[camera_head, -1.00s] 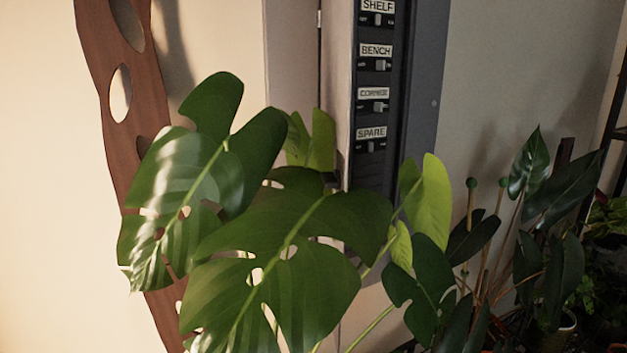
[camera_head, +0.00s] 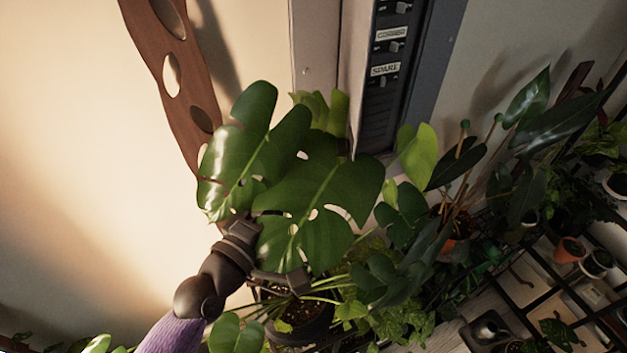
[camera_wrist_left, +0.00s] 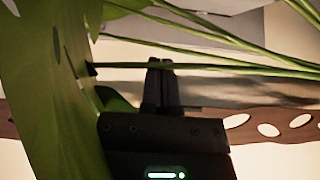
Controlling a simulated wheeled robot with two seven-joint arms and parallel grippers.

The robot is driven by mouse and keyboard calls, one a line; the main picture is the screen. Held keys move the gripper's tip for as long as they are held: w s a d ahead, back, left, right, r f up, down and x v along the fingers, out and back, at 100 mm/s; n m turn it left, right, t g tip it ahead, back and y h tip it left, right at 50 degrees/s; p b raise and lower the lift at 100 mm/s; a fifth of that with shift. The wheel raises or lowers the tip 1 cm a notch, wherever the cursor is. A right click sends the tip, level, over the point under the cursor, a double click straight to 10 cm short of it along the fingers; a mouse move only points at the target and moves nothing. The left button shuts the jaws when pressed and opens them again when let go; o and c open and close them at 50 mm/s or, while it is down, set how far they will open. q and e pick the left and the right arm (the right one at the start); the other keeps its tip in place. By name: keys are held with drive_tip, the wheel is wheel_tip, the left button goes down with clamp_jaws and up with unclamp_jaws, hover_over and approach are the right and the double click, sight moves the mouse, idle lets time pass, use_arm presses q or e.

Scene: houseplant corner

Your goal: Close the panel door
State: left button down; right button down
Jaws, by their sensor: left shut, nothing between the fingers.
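The panel (camera_head: 384,105) is a grey wall box with a column of labelled switches, such as CORNER and SPARE, at top centre in the head view. Its switches are exposed; the pale door (camera_head: 314,45) appears to stand open along its left side. Large split monstera leaves (camera_head: 318,200) hide the lower door and box edge. My left arm comes in at the bottom, below these leaves; its fingertips are hard to make out there. In the left wrist view my left gripper (camera_wrist_left: 161,85) is shut and empty, with a green stem crossing at its fingertips. My right gripper is out of view.
The monstera's pot (camera_head: 300,325) stands low, beside my left arm. A brown wooden strip with oval holes (camera_head: 185,100) leans at the wall to the left. More potted plants and a dark rack (camera_head: 540,290) fill the right. Bare wall at far left is clear.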

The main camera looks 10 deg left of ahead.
use_arm(q)
drive_tip(key=w+d+p, duration=0.1)
drive_tip(key=w+d, duration=0.3)
drive_tip(key=d, duration=0.1)
drive_tip(key=shift+w, duration=0.35)
drive_tip(key=shift+d+f, duration=0.1)
